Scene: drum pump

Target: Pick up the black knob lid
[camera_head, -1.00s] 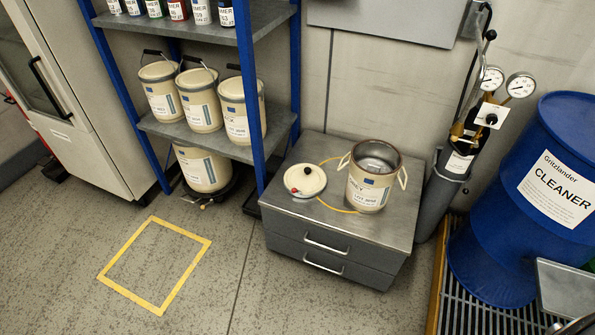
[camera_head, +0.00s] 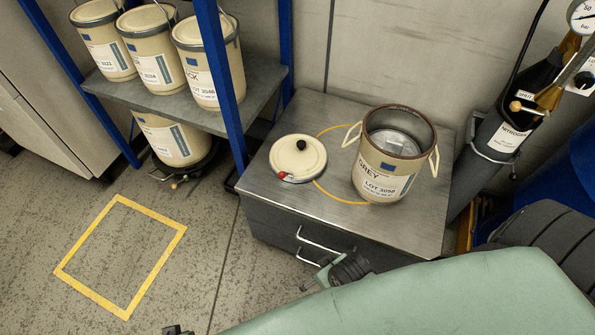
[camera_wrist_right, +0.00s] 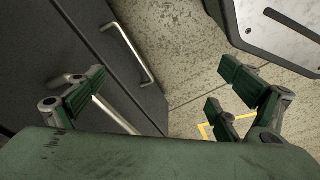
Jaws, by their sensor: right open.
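The black knob (camera_head: 301,145) sits on top of a round cream lid (camera_head: 298,158), which lies flat on the grey cabinet top. A small red part shows at the lid's near left edge. The open cream can (camera_head: 385,155) labelled GREY stands upright to the right of the lid. My right gripper (camera_wrist_right: 160,92) is open and empty in the wrist view, before the cabinet drawers. In the head view, part of the right gripper (camera_head: 343,270) shows in front of the drawers, lower than the lid; my green arm hides the rest. My left gripper is not identifiable.
The cabinet (camera_head: 330,215) has two drawer handles sticking out. A blue shelf post (camera_head: 222,75) rises left of the lid, with several cans on the shelf. A gas cylinder (camera_head: 500,130) stands right. The floor around the yellow square (camera_head: 152,214) is clear.

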